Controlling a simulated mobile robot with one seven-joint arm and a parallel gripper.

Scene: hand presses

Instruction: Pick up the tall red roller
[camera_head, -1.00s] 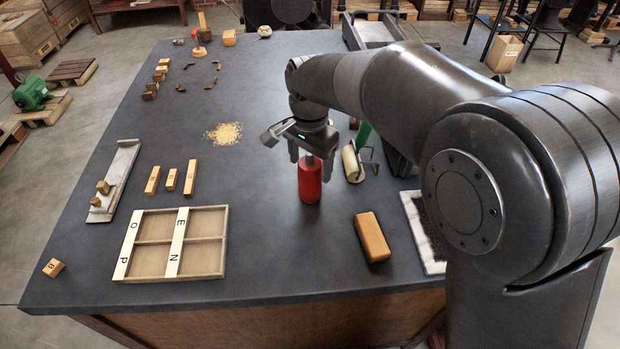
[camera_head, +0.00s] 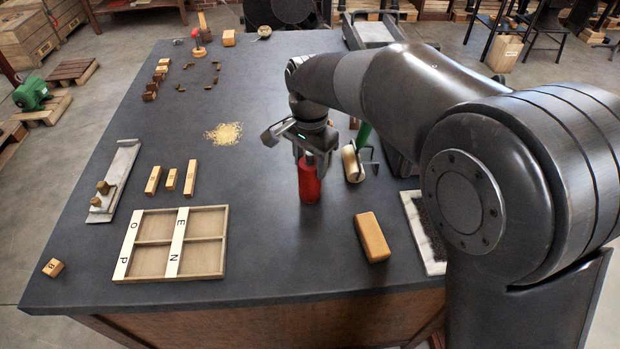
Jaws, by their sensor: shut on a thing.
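The tall red roller (camera_head: 309,185) stands upright on the dark table, right of the table's middle. My gripper (camera_head: 309,160) is over it, with its fingers shut on the roller's upper part. The fingers and wrist hide the top of the roller. Its base appears to be on the table or very close to it; I cannot tell whether there is a gap.
A cream roller with a green handle (camera_head: 352,163) lies close on the right. A wooden block (camera_head: 371,238) is nearer the front. A compartmented wooden tray (camera_head: 222,262) with lettered strips lies front left. The table (camera_head: 290,245) is clear between tray and block.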

